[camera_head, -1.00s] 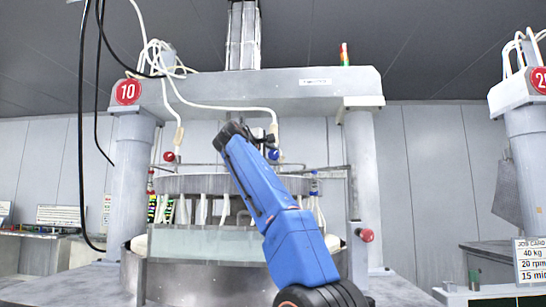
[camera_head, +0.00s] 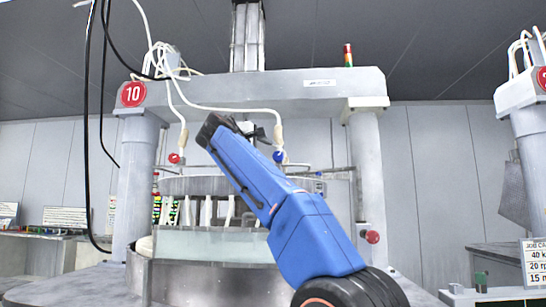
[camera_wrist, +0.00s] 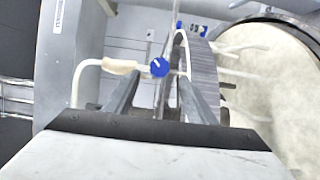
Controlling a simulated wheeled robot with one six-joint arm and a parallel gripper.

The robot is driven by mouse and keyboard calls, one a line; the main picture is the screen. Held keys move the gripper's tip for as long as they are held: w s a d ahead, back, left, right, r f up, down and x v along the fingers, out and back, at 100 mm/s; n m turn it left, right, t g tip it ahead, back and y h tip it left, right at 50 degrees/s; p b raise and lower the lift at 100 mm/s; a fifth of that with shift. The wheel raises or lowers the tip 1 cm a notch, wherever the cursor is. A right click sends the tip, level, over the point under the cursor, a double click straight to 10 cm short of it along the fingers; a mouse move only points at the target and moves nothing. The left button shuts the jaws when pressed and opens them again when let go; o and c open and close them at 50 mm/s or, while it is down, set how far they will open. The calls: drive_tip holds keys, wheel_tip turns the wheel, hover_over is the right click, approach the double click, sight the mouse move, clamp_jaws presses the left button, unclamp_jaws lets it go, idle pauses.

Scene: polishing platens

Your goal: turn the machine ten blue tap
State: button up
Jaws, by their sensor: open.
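The blue tap (camera_head: 279,156) hangs at the end of a white hose below the beam of machine ten, marked by a red round "10" sign (camera_head: 133,94). In the wrist view the blue tap (camera_wrist: 160,67) is a round knob with a pale mark, beyond and between the tips of my gripper (camera_wrist: 158,90). The fingers are apart with nothing between them, and I see no contact with the tap. In the head view my blue arm rises in front of the machine and hides most of the gripper.
A red tap (camera_head: 174,158) hangs to the left of the blue one. A red knob (camera_head: 372,237) is on the right column. The round platen tank (camera_head: 200,283) stands below. In the wrist view a large pale disc (camera_wrist: 270,90) fills the right. Black cables hang at left.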

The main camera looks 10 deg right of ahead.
drive_tip(key=v, duration=0.9)
idle(0.3)
